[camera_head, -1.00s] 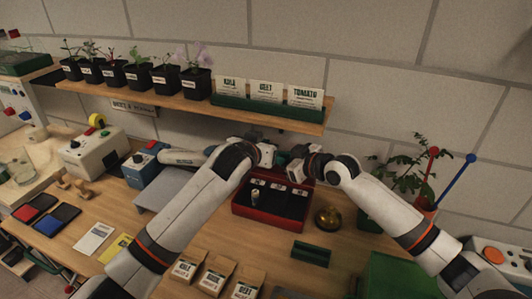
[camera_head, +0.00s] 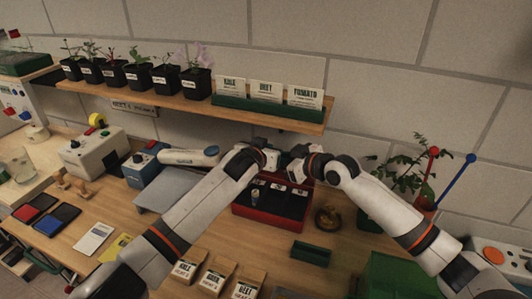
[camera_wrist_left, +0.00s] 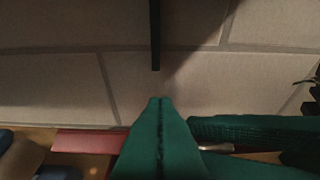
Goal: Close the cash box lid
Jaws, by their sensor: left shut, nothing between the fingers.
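The red cash box (camera_head: 272,223) stands open on the bench, its dark inside and several pale labels showing. Its lid is mostly hidden behind my grippers in the head view; a red strip (camera_wrist_left: 88,142), likely its edge, shows low in the left wrist view. My left gripper (camera_head: 283,160) is above the back of the box. Its green fingers (camera_wrist_left: 160,104) are shut and empty in the left wrist view. My right gripper (camera_head: 292,166) is close beside it, above the back right of the box; its fingers are too hidden to tell their state.
A brass bell (camera_head: 327,217) and a green tray (camera_head: 311,253) stand right of the box. Seed packets (camera_head: 217,279) are in front. The shelf (camera_head: 180,103) with pots and seed cards runs above and behind. A potted plant (camera_head: 372,215) stands at the right.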

